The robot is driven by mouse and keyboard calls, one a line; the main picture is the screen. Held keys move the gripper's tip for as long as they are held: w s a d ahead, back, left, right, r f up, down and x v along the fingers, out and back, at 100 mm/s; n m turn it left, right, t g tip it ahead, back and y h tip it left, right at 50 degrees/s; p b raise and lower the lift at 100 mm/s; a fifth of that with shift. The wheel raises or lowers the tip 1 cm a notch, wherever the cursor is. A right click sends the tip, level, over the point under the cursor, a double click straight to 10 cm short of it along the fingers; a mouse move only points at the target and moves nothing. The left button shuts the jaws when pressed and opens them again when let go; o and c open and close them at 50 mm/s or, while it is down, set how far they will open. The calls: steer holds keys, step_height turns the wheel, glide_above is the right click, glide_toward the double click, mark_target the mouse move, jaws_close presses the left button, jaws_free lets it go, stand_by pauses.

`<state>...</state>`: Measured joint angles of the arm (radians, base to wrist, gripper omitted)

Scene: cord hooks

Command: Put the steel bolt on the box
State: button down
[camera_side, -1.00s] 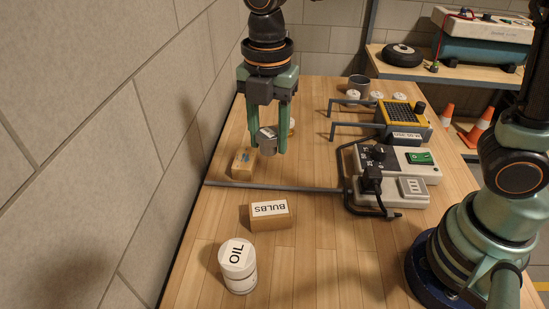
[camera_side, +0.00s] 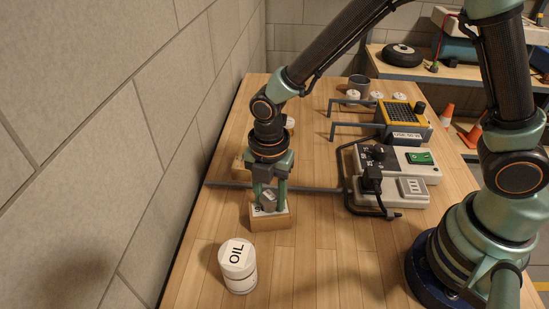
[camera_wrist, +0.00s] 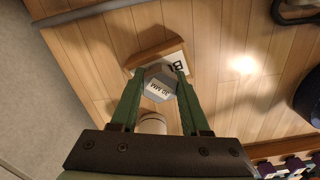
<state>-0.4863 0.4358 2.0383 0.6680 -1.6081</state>
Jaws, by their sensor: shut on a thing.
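The steel bolt is a grey hexagonal piece (camera_side: 268,197); in the wrist view its face (camera_wrist: 159,86) reads "30 MM". My gripper (camera_side: 269,204) points down and is shut on the bolt, with one green finger on each side in the wrist view (camera_wrist: 158,88). The bolt is over the brown box with a white label (camera_side: 271,222), which lies on the bench. In the wrist view the box (camera_wrist: 155,50) shows partly behind the bolt. I cannot tell whether the bolt touches the box top. My fingers and the bolt hide much of the label.
A white OIL can (camera_side: 238,267) stands in front of the box. A grey bar (camera_side: 315,189) runs across the bench behind it. A power strip with black plugs and cord (camera_side: 393,180) and dark hooks (camera_side: 350,127) are to the right.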

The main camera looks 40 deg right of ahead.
mark_target(270, 194)
steer(key=shift+f, duration=0.15)
steer(key=shift+c, duration=1.9)
jaws_free()
step_height(270, 194, up, 12)
steer(key=s+d+r+m+t, duration=0.2)
steer(key=d+r+m, duration=0.2)
steer(key=d+m, duration=0.5)
steer(key=s+d+r+m+t, duration=0.2)
steer(key=d+m, duration=0.6)
steer(key=m, duration=0.7)
steer(key=shift+s+d+r+t, duration=0.4)
steer(key=shift+r+t, duration=0.4)
steer(key=shift+r, duration=0.25)
steer(key=shift+a, duration=0.1)
